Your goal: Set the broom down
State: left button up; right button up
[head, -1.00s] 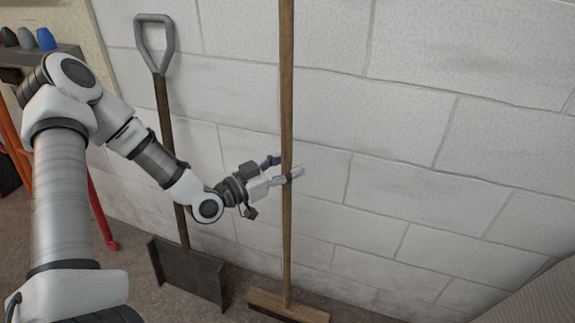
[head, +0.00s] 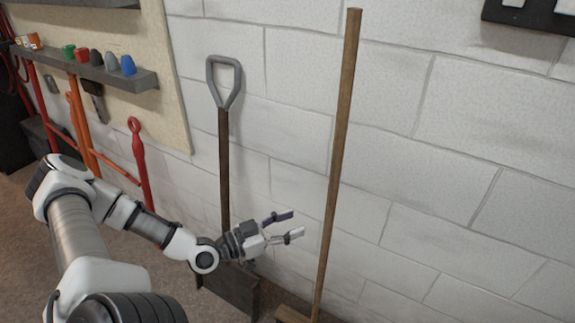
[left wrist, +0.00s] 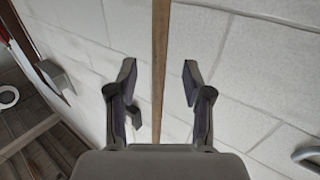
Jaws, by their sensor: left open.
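The broom's wooden handle (head: 338,160) stands upright with a slight tilt by the white block wall. Its head (head: 292,314) rests low at the bottom edge of the head view, partly cut off. My left gripper (head: 290,227) is open and empty, a short way left of the handle, with its fingers pointing towards it. In the left wrist view the handle (left wrist: 160,60) runs upright ahead of the two spread fingers (left wrist: 158,90), apart from both. My right gripper is in neither view.
A shovel (head: 224,150) with a grey grip leans on the wall behind my left arm. A shelf (head: 110,78) with several coloured cups hangs at the upper left, with red and orange tools below. A dark panel (head: 530,18) is at the upper right.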

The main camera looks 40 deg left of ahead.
pick_arm(q)
jog(key=s+d+f+n+g+y, duration=0.1)
jog(key=s+d+f+n+g, duration=0.3)
jog(key=d+f+g, duration=0.8)
jog(key=s+f+g+y, duration=0.5)
jog(key=s+f, duration=0.2)
jog(key=s, duration=0.6)
jog(key=shift+s+d+f, duration=0.2)
jog(key=shift+d+f, duration=0.1)
jog(key=shift+f, duration=0.05)
